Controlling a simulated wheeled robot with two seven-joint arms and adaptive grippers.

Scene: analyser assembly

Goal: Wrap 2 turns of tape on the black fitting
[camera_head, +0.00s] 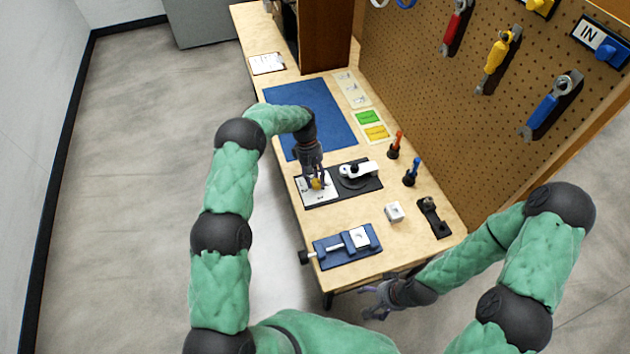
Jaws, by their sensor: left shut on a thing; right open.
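My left gripper (316,185) is shut on a small yellow piece (317,184), low over a white card with dark markings (318,193). The fingers hide much of the piece. Just right of it, a white arm-shaped part and a round dark part sit on a black plate (371,184); I cannot tell whether this holds the tape. A black holder (436,222) with a small dark part on top (430,203) lies at the table's right edge. I cannot tell which dark part is the black fitting. My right gripper (378,301) is open and empty, off the table's front edge.
Red and blue-handled tools (411,174) stand by the pegboard (430,110). A blue mat (335,118) lies clear farther back.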

